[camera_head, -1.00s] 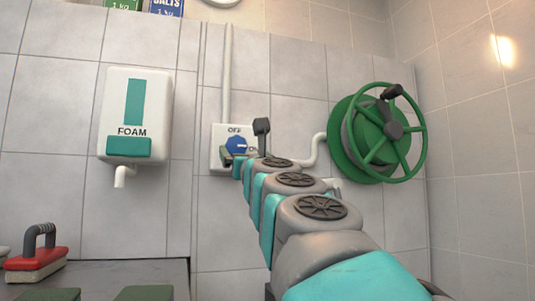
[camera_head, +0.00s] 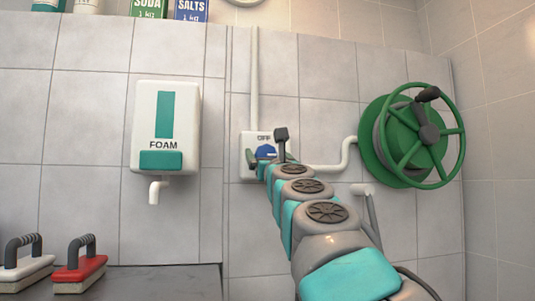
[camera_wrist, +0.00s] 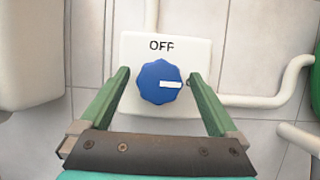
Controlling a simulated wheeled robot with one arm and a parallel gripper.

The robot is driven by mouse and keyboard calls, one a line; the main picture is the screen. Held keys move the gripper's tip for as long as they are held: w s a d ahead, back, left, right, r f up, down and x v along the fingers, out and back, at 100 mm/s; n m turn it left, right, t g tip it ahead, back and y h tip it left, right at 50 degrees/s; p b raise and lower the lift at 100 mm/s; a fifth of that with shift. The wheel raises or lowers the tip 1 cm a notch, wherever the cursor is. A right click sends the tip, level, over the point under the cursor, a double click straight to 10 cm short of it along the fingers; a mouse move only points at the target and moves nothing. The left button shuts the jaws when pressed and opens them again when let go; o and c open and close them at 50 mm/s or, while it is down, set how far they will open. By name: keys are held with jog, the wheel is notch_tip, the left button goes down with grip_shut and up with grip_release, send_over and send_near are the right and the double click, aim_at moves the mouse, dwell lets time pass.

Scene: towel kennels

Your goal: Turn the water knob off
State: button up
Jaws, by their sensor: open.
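The blue water knob (camera_wrist: 160,82) sits on a white plate (camera_wrist: 130,48) marked OFF at its top. In the wrist view the knob's white pointer mark points right, away from the OFF label. The knob (camera_head: 266,152) also shows in the head view, partly hidden by my arm. My gripper (camera_wrist: 157,75) is open, with one green finger on each side of the knob. The right fingertip is close to the knob's right edge; the left fingertip is farther off. I cannot tell whether either touches it.
A foam dispenser (camera_head: 166,125) hangs left of the knob plate. A green hose reel (camera_head: 412,140) is on the wall at right, joined by a white pipe (camera_head: 345,158). Brushes, one red (camera_head: 80,268), lie on the grey counter (camera_head: 165,283) at lower left.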

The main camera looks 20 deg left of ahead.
jog(key=c, duration=1.3)
jog(key=shift+c, duration=0.2)
